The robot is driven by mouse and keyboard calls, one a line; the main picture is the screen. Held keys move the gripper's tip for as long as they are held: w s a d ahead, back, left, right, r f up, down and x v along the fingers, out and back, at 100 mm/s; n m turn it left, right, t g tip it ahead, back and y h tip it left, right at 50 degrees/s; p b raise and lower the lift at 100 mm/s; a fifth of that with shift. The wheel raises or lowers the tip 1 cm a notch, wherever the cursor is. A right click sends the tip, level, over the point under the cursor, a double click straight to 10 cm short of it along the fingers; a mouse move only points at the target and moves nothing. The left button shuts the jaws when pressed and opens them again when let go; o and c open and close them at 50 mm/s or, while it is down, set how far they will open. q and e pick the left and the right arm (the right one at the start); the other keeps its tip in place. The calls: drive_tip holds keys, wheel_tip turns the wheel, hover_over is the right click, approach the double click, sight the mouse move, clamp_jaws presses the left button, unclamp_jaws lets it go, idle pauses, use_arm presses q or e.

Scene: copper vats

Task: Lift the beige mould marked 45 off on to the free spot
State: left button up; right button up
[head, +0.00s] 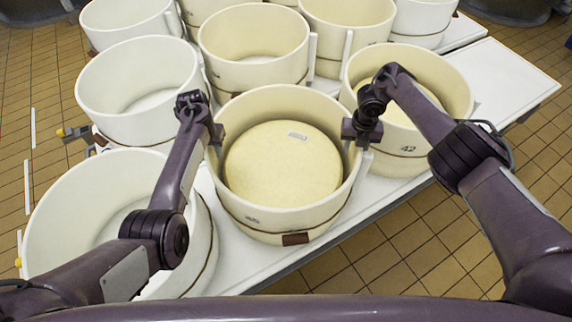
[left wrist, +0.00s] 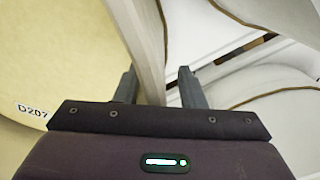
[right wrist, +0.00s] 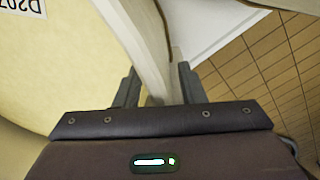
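The beige mould (head: 290,222) in the middle front holds a round pale cheese (head: 283,165) with a small label; its front number is small and looks like 45. My left gripper (head: 216,136) is at its left rim. In the left wrist view the open fingers (left wrist: 158,88) stand either side of the mould's upright wall part, with a gap on the right. My right gripper (head: 358,138) is at the right rim. In the right wrist view its open fingers (right wrist: 157,86) likewise straddle the wall part, with a gap on the right.
A mould marked 42 (head: 405,163) stands close at right. A bare white table stretch (head: 505,80) lies at the far right; tiled floor is in front.

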use_arm(q)
clamp_jaws()
use_arm(e)
clamp_jaws()
drive_tip(key=shift+a, duration=0.1)
idle(0.9)
use_arm(q)
drive_tip(key=shift+w+r, duration=0.15)
drive_tip(key=shift+r, duration=0.1)
use_arm(e)
drive_tip(key=shift+w+r, duration=0.15)
drive_tip(key=shift+r, duration=0.1)
